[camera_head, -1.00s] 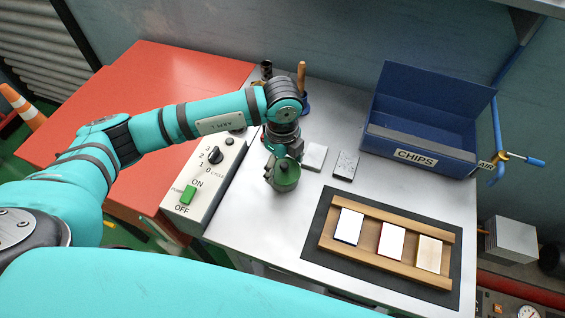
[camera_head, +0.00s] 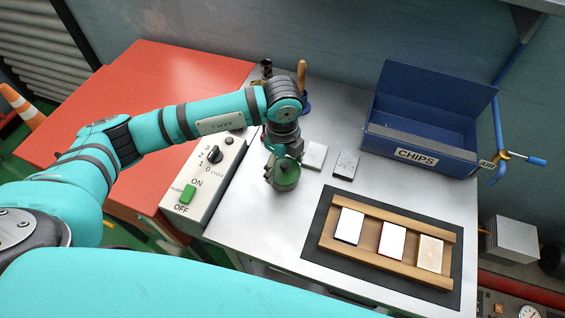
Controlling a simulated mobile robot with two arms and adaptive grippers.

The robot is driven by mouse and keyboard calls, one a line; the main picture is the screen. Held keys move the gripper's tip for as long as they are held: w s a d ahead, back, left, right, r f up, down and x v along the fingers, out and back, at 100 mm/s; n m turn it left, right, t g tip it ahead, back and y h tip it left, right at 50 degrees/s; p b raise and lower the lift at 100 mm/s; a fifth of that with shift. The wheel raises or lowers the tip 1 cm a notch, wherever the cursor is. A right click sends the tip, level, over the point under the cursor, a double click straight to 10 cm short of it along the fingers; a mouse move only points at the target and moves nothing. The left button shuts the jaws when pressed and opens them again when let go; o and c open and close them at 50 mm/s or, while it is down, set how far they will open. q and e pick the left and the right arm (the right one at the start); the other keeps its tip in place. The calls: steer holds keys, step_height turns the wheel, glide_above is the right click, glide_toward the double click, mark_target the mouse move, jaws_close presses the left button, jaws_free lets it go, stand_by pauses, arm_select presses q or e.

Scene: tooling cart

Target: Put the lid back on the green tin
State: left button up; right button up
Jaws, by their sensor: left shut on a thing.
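My left gripper (camera_head: 283,158) points down over the left half of the metal cart top. It is shut on the round green lid (camera_head: 288,173). The lid sits at the top of the green tin, or just over it; from this angle I cannot tell whether they touch. The tin's body (camera_head: 284,185) shows only as a thin part below the lid, and the fingers hide some of it. My right gripper is not in view.
A control box (camera_head: 203,185) with a knob and green switch stands close left. A white block (camera_head: 314,155) and a dark-edged plate (camera_head: 346,165) lie just right. A wooden rack (camera_head: 327,240) holding three plates is front right. The blue CHIPS bin (camera_head: 424,157) stands back right.

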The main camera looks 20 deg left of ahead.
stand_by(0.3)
arm_select(q)
steer(key=o, duration=1)
steer(key=shift+r, duration=0.15)
steer(key=shift+r+p, duration=2.45)
steer(key=shift+r, duration=0.9)
steer(key=shift+c, duration=0.2)
jaws_close()
